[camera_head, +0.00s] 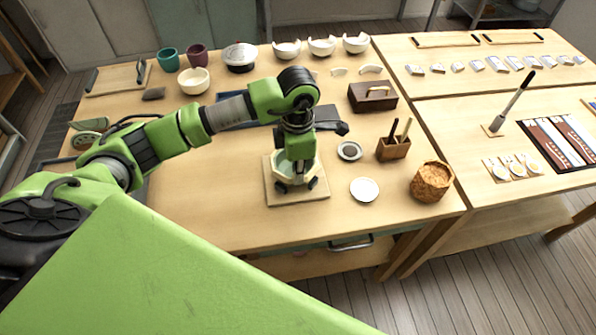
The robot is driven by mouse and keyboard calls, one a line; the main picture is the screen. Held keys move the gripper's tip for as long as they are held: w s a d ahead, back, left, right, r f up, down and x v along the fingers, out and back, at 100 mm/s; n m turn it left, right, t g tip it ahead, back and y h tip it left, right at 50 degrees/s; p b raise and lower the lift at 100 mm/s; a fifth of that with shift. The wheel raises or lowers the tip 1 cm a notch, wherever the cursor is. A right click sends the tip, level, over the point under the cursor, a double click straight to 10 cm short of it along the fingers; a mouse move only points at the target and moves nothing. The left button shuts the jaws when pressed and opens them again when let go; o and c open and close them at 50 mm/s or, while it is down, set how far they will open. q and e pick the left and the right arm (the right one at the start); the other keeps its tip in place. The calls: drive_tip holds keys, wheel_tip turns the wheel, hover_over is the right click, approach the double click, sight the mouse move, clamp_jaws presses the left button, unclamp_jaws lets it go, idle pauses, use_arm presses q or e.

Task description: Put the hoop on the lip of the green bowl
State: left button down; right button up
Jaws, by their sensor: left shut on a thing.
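The green bowl (314,167), pale green, stands on a square wooden board (283,201) near the middle of the table. My left gripper (297,185) points down right over the bowl and hides much of it and its lip. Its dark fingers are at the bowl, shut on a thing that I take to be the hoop. The hoop itself is hidden by the gripper, so I cannot tell whether it touches the lip. My right gripper is out of view.
A wooden box (372,98) is behind. The table front left of the board is clear.

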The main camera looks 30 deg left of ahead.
use_arm(q)
drive_tip(key=c, duration=2.1)
unclamp_jaws()
drive_tip(key=o, duration=0.5)
drive_tip(key=shift+c, duration=0.2)
drive_tip(key=shift+r, duration=0.15)
drive_tip(key=shift+r+p, duration=1.5)
drive_tip(key=shift+r, duration=1.4)
